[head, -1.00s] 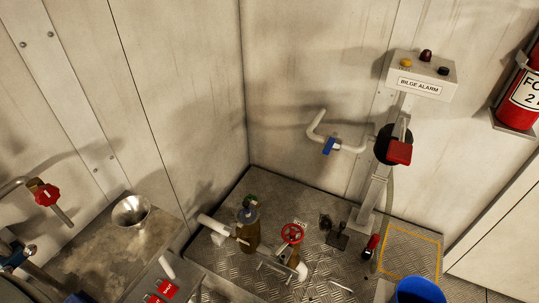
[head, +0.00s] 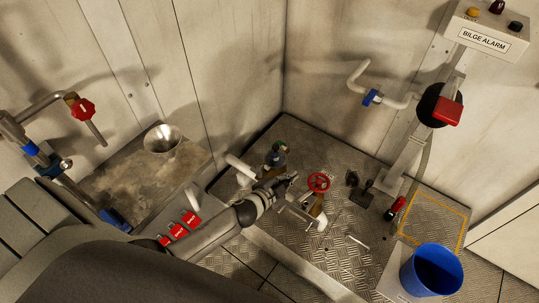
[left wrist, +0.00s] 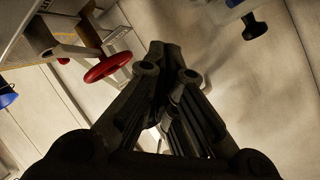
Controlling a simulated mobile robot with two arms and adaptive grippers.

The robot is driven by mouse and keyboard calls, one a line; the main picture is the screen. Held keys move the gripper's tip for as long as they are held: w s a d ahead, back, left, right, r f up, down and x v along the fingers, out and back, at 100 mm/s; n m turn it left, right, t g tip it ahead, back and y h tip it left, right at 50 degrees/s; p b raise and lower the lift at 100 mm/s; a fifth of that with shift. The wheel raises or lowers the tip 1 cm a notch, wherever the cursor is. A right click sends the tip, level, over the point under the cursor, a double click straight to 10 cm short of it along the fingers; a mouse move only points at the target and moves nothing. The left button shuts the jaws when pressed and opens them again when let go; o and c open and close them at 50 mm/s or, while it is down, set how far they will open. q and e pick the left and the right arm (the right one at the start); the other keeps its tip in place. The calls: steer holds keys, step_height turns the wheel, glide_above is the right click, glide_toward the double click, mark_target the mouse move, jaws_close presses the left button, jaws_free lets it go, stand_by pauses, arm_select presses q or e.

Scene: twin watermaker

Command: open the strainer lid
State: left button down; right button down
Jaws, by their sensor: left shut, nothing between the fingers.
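The likely strainer (head: 276,158) stands on the floor plate in the head view, a brass-coloured body with a grey top and a green part above. Its lid appears to be on, but its details are too small to tell. My left gripper (head: 291,179) is just in front of and right of it, hiding its lower part. I cannot tell whether they touch. In the left wrist view the left gripper (left wrist: 171,50) is shut and empty, and I cannot make out the strainer there. My right gripper is not in view.
A red handwheel (head: 318,182) on a valve stands close right of the gripper; it also shows in the wrist view (left wrist: 107,68). A white pipe (head: 240,168) lies left of the strainer. A blue bucket (head: 432,271) stands at lower right. A funnel (head: 162,139) sits on the left bench.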

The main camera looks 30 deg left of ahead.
arm_select(q)
steer(key=w+d+r+m+t+h, duration=0.1)
steer(key=w+d+r+m+h, duration=0.4)
steer(key=r+m, duration=0.3)
step_height(320, 180, up, 3)
steer(key=m+g+y+b, duration=0.2)
steer(key=m+g+y, duration=0.4)
steer(key=m+g, duration=0.85)
glide_above(271, 160)
steer(key=s+a, duration=0.1)
steer(key=s, duration=0.1)
steer(key=m+t, duration=0.2)
steer(key=m, duration=0.1)
steer(key=f, duration=0.3)
steer(key=w+f, duration=0.1)
steer(key=f, duration=0.5)
steer(key=shift+w+d+f, duration=0.2)
steer(key=shift+w+d, duration=0.1)
steer(key=shift+w, duration=0.05)
steer(key=shift+r+p, duration=0.15)
steer(key=shift+p, duration=0.2)
